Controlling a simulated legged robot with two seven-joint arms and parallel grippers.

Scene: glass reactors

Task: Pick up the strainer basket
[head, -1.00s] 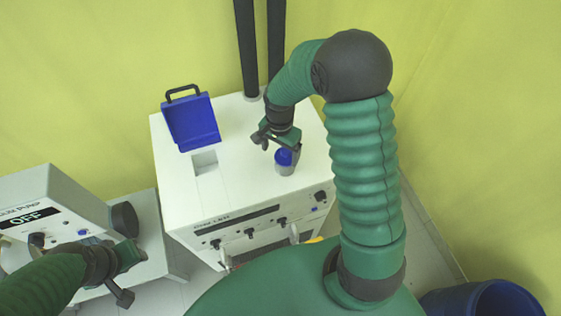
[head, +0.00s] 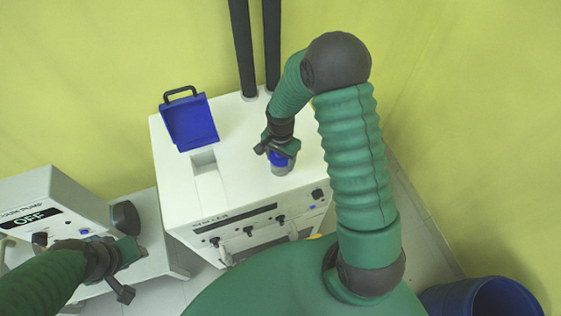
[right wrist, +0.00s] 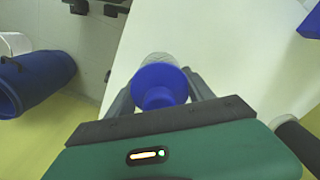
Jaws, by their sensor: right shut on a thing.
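The strainer basket (head: 281,168) has a blue top and a pale, see-through lower part. It is at the white machine's top, near the right front. My right gripper (head: 278,154) is around its blue part from above and shut on it. In the right wrist view the blue cup-shaped top (right wrist: 158,87) sits between the two fingers, with the pale mesh-like part beyond. I cannot tell whether its base touches the surface. My left gripper (head: 128,272) is at the lower left, fingers apart and empty, in front of the vacuum pump.
The vacuum pump (head: 60,195) reads OFF. A blue barrel (head: 485,297) stands at lower right.

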